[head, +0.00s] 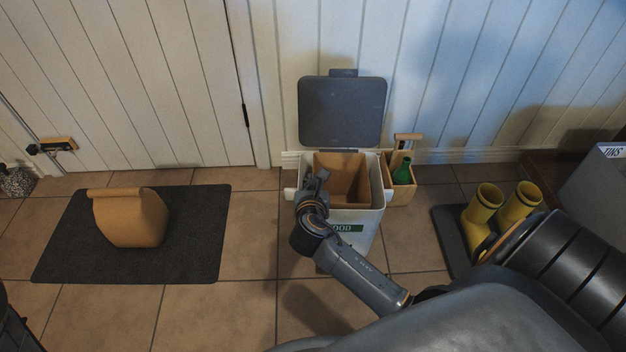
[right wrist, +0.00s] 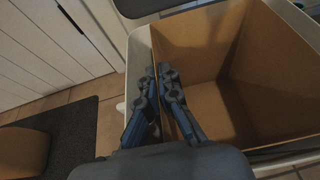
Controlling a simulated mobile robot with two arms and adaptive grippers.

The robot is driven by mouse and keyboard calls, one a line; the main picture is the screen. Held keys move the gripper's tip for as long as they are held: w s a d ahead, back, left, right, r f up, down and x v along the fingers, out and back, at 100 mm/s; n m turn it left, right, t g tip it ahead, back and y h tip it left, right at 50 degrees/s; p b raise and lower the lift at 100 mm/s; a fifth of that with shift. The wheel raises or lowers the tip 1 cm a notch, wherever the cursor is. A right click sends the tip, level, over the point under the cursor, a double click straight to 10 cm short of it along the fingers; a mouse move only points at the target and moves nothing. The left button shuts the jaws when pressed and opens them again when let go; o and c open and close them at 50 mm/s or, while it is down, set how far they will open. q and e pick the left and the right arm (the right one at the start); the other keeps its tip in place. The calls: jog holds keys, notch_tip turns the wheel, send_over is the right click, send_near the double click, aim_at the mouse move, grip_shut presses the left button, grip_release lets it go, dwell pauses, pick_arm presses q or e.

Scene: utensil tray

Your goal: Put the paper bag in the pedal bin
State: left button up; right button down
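The paper bag (head: 131,218) is brown with a folded top. It stands upright on a dark mat at the left of the head view, and part of it shows at the lower left of the right wrist view (right wrist: 20,153). The pedal bin (head: 362,216) is pale with a green label, and its grey lid (head: 343,112) stands open. Its brown inside looks empty in the part I see. My right gripper (head: 318,177) is at the bin's left rim, its fingers close together with no object seen between them. In the wrist view it (right wrist: 160,74) overlaps that rim; contact is unclear. My left gripper is not visible.
The dark mat (head: 190,262) lies on tiles left of the bin. A wooden caddy (head: 398,190) with a green bottle (head: 404,172) stands right of the bin. Yellow boots (head: 483,205) stand on another mat at the right. Tiles between left mat and bin are clear.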

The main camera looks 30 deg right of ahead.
jog(key=shift+f, duration=0.35)
jog(key=c, duration=1.5)
grip_release()
